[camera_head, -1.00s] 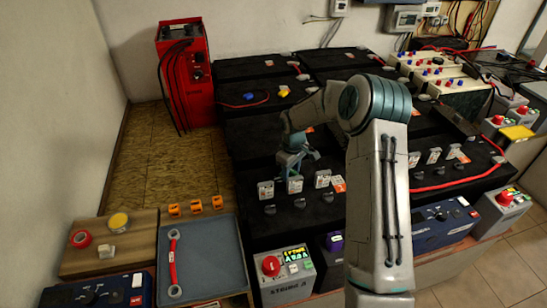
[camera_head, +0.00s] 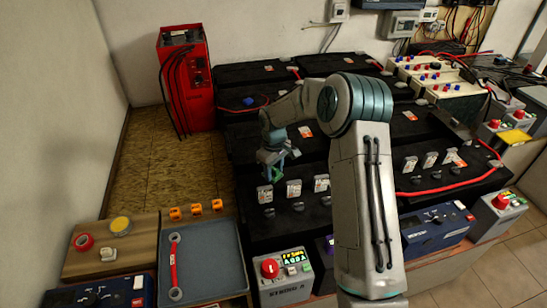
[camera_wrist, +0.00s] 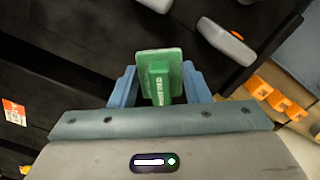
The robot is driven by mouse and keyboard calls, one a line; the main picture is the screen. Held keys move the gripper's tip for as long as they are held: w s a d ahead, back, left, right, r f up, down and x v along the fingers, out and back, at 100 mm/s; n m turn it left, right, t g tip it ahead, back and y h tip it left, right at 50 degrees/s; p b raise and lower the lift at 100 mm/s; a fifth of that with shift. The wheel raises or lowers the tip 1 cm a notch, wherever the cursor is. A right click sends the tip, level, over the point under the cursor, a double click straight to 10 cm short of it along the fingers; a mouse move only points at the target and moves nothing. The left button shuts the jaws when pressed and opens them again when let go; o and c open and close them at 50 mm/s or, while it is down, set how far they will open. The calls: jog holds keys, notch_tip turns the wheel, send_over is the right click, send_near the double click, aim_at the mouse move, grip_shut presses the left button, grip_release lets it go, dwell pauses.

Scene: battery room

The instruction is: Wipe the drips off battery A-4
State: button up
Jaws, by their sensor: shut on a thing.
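My gripper (camera_head: 275,172) is over the left part of the black battery bank (camera_head: 262,228), just above the white tags of the front row. In the wrist view its blue fingers (camera_wrist: 160,88) are shut on a green tool (camera_wrist: 158,62) with a flat square face. A bit of green also shows at the gripper in the head view. Dark battery tops lie below it, with a grey terminal cover (camera_wrist: 227,42) at upper right. I cannot read which battery is A-4, and I cannot make out drips.
At left are a grey tray (camera_head: 232,278) with a red-handled wrench (camera_head: 173,270), orange clips (camera_head: 196,209), and a wooden board (camera_head: 80,262) with tape. A red charger (camera_head: 186,85) stands behind. Red cable (camera_head: 455,187) crosses the right batteries. Floor is clear at left.

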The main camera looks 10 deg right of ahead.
jog(key=shift+r+p, duration=1.15)
jog(key=shift+r, duration=1)
